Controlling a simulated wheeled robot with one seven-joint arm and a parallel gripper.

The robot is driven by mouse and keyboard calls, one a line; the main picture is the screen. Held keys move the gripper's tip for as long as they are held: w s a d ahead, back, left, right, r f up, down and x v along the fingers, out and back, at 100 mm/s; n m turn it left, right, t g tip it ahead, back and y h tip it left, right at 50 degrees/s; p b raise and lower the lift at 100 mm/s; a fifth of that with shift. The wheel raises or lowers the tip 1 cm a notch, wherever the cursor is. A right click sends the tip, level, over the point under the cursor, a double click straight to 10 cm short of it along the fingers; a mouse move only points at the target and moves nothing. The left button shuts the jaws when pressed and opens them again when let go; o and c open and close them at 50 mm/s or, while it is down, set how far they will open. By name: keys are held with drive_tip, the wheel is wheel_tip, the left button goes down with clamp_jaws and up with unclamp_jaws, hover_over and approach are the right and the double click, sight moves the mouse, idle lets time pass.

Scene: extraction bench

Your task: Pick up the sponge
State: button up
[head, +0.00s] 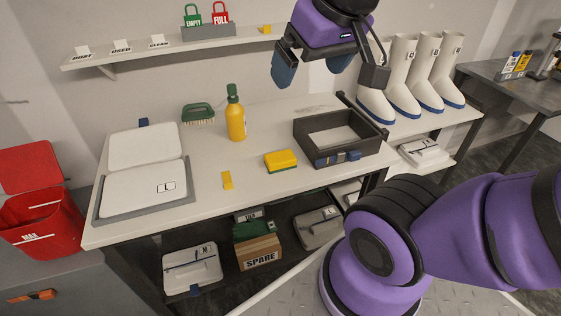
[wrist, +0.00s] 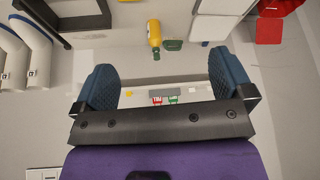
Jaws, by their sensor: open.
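The sponge (head: 280,160) is yellow with a green underside and lies flat on the white bench (head: 210,225), left of the dark open tray. It does not show in the wrist view. My gripper (head: 312,72) is open and empty, high above the back of the bench near the wall shelf, well above and apart from the sponge. Its two blue finger pads also show in the wrist view (wrist: 164,85), with nothing between them.
A dark open tray (head: 308,146) stands right of the sponge, a yellow bottle (head: 235,115) behind it. A green brush (head: 198,113), a small yellow piece (head: 227,180) and a white lidded container (head: 145,185) are further left. White boots (head: 400,70) stand at back right.

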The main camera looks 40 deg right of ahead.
drive_tip(key=w+d+f+m+g, duration=0.1)
drive_tip(key=w+d+f+m, duration=0.2)
drive_tip(key=w+f+m, duration=0.45)
drive_tip(key=w+d+f+m+g, duration=0.2)
drive_tip(key=w+d+f+m, duration=0.15)
drive_tip(key=w, duration=0.75)
drive_tip(key=w+d+f+m, duration=0.2)
drive_tip(key=f+m, duration=0.1)
drive_tip(key=f, duration=0.4)
drive_tip(key=w+d+f+m+g+y, duration=0.1)
drive_tip(key=w+d+f+m, duration=0.1)
drive_tip(key=f, duration=0.5)
drive_tip(key=w+d+f+m, duration=0.2)
drive_tip(key=d+f+m, duration=0.1)
drive_tip(key=f, duration=0.4)
drive_tip(key=shift+w+d+f+m+g, duration=0.15)
drive_tip(key=shift+d+f+m+g, duration=0.2)
drive_tip(key=shift+m, duration=0.35)
hover_over(281, 156)
drive_tip(key=f, duration=0.4)
drive_tip(key=shift+s+d+f, duration=0.25)
drive_tip(key=shift+f, duration=0.05)
drive_tip(key=shift+w+a+f, duration=0.1)
drive_tip(key=shift+a+f, duration=0.05)
drive_tip(key=shift+f, duration=0.9)
drive_tip(key=shift+w+a+f, duration=0.1)
drive_tip(key=shift+f, duration=0.95)
drive_tip(key=shift+w+a+f, duration=0.1)
drive_tip(key=shift+a+f, duration=0.05)
drive_tip(key=shift+f, duration=0.9)
